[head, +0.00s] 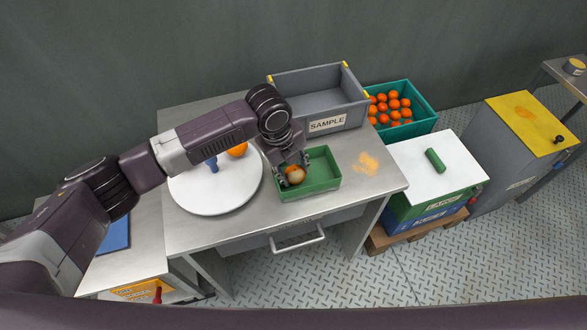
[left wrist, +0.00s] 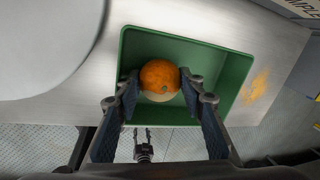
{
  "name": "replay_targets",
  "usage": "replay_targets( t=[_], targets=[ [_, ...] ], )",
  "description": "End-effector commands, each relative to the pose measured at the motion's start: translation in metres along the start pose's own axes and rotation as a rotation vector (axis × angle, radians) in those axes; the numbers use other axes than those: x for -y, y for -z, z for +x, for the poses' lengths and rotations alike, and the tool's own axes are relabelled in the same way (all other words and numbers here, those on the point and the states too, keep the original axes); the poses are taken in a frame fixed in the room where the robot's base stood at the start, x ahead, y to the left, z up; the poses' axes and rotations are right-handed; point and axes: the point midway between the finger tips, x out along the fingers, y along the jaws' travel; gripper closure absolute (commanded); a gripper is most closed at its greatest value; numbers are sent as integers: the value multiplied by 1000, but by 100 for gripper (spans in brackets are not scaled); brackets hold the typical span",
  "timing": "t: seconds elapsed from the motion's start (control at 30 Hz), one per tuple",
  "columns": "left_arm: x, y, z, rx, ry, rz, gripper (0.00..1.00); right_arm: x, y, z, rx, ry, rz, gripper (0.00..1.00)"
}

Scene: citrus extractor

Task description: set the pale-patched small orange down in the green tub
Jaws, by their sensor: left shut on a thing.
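The small orange (head: 295,175) has a pale patch on the side facing the head camera. My left gripper (head: 291,174) is shut on it, and the fruit is over or inside the left part of the green tub (head: 322,172). In the left wrist view the orange (left wrist: 160,77) sits between the two finger pads, with a pale area at its lower edge. The green tub (left wrist: 236,75) lies around and behind it there. I cannot tell whether the orange touches the tub's floor. My right gripper is not in view.
A white round turntable (head: 215,190) with another orange (head: 237,150) is left of the tub. A grey SAMPLE crate (head: 318,97) stands behind it. An orange stain (head: 367,162) marks the table to the right. A teal crate (head: 428,115) holds several oranges.

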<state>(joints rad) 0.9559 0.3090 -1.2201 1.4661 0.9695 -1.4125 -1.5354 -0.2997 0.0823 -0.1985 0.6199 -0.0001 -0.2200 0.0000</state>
Motion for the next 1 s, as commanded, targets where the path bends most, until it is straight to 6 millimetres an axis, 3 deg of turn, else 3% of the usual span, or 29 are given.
replay_targets(
  t=[0.17,0.2,0.37,0.73,1.0],
  targets=[
    [-1,0,6,0,0,0,88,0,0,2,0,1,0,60],
    [-1,0,5,0,1,0,59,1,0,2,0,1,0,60],
    [-1,0,5,0,0,0,43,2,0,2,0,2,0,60],
    [-1,-1,-2,1,1,0,43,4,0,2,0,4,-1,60],
    [0,-1,-54,3,3,1,43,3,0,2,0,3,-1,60]
  ],
)
